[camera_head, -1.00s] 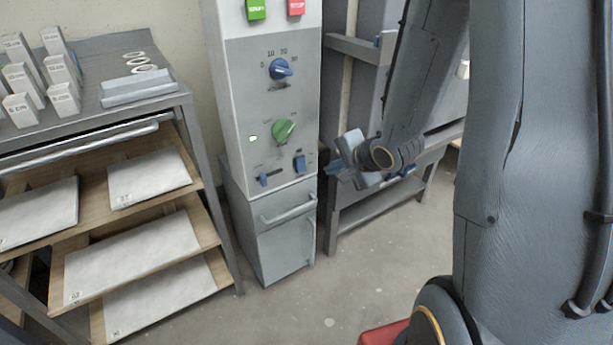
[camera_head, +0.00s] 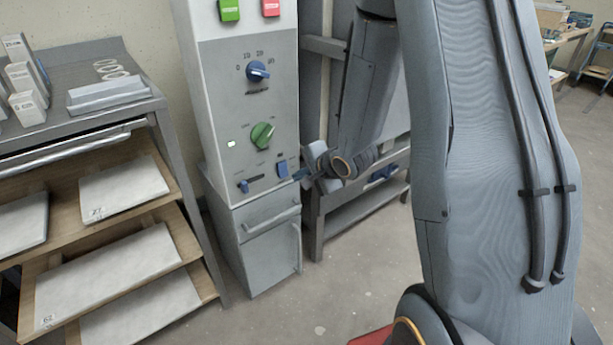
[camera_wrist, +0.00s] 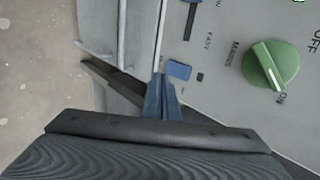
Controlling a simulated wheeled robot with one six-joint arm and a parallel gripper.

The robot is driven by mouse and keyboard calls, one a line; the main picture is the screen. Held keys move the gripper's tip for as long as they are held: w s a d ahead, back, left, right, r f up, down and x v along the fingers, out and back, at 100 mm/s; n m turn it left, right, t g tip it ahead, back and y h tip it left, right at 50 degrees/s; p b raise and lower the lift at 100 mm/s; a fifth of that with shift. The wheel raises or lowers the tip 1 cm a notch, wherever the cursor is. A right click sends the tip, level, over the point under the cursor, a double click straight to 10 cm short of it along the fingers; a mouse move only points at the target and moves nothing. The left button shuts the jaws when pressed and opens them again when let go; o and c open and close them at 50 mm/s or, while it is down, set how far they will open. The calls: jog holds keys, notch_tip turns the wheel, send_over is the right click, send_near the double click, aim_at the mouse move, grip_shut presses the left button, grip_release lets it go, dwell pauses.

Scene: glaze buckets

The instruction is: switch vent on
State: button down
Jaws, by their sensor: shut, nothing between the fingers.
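A grey control panel (camera_head: 225,120) stands in the middle of the head view. Low on its face are a blue rocker-like switch (camera_head: 282,169) and a small blue slider (camera_head: 244,186). I cannot read which label says vent. In the wrist view the blue rocker (camera_wrist: 178,70) lies just beyond my fingertips, and the blue slider (camera_wrist: 190,22) is higher up. My gripper (camera_head: 300,174) is shut and empty, its blue fingertips (camera_wrist: 163,84) pointing at the rocker. I cannot tell whether they touch it. The rocker's position is unclear.
A green knob (camera_head: 262,136) has its white mark towards ON in the wrist view (camera_wrist: 270,65). Above are a blue dial (camera_head: 258,71), a green button (camera_head: 229,10) and a red button (camera_head: 271,7). A shelf rack (camera_head: 160,110) stands left, a bench (camera_head: 365,208) right.

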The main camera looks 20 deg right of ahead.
aim_at(284, 176)
jog(key=shift+w+a+f+b, duration=0.15)
jog(key=shift+w+a+f, duration=0.2)
jog(key=shift+w, duration=0.55)
jog(key=shift+w+a+f+b, duration=0.2)
jog(key=shift+w+f, duration=0.3)
jog(key=shift+w, duration=0.35)
jog(key=shift+w+a+f+b, duration=0.1)
jog(key=shift+w+a+f, duration=0.25)
jog(key=shift+w, duration=0.55)
